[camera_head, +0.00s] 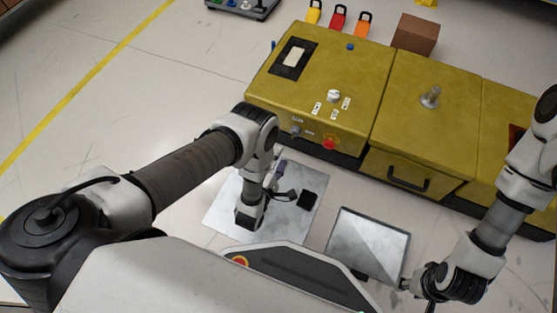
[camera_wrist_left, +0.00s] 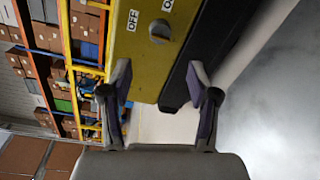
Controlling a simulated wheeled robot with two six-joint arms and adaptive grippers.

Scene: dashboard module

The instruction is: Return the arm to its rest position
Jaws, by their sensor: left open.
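My left gripper (camera_head: 280,180) hangs over the pale metal plate on the floor, in front of the yellow dashboard module (camera_head: 272,92). In the left wrist view my left gripper (camera_wrist_left: 158,80) is open, its two fingers wide apart with nothing between them. Beyond the fingers that view shows the yellow panel (camera_wrist_left: 128,50) with an OFF label and a dark knob (camera_wrist_left: 160,31), apart from the fingers. My right gripper (camera_head: 412,284) is low at the right, near a grey tray; its fingers are too small to tell their state.
A drawer handle (camera_head: 408,184) sticks out of the module's front. A brown box (camera_head: 416,34) stands behind. The floor at left is clear.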

